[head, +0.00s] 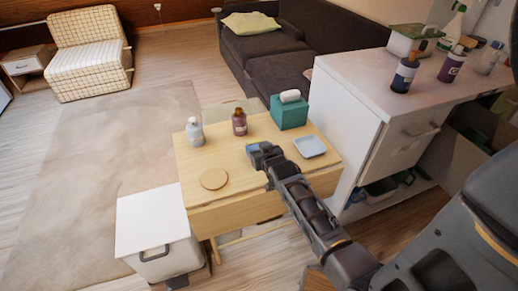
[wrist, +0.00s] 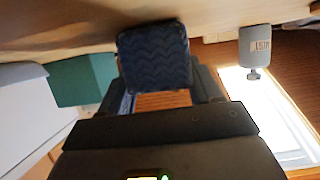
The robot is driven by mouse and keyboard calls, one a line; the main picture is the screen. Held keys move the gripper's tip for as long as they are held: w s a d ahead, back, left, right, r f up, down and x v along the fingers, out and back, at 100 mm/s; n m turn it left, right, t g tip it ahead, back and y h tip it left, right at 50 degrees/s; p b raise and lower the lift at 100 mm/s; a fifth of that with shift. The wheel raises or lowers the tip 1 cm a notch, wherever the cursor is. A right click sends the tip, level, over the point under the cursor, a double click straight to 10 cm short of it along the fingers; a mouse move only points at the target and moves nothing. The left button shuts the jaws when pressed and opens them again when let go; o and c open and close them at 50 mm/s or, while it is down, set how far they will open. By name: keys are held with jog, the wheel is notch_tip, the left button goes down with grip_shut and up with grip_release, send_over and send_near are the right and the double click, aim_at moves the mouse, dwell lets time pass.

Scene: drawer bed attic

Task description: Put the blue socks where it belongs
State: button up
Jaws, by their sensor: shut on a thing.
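The blue socks (wrist: 154,58) show in the wrist view as a dark blue bundle with a zigzag knit. My gripper (wrist: 162,88) is shut on them, with a finger on each side. In the head view my gripper (head: 264,152) is over the middle of the small wooden table (head: 232,168), with a small blue patch of the socks at its tip. From the head view I cannot tell how far they are above the tabletop. Most of the socks are hidden there by the gripper.
The table also holds a white pump bottle (head: 195,132), a brown bottle (head: 239,122), a teal tissue box (head: 289,112), a pale blue tray (head: 309,146) and a round coaster (head: 214,179). A white lidded bin (head: 150,222) stands left. A white cabinet (head: 343,88) is right.

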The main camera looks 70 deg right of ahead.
jog(key=o, duration=1.1)
jog(key=shift+f, duration=0.1)
jog(key=shift+c, duration=0.2)
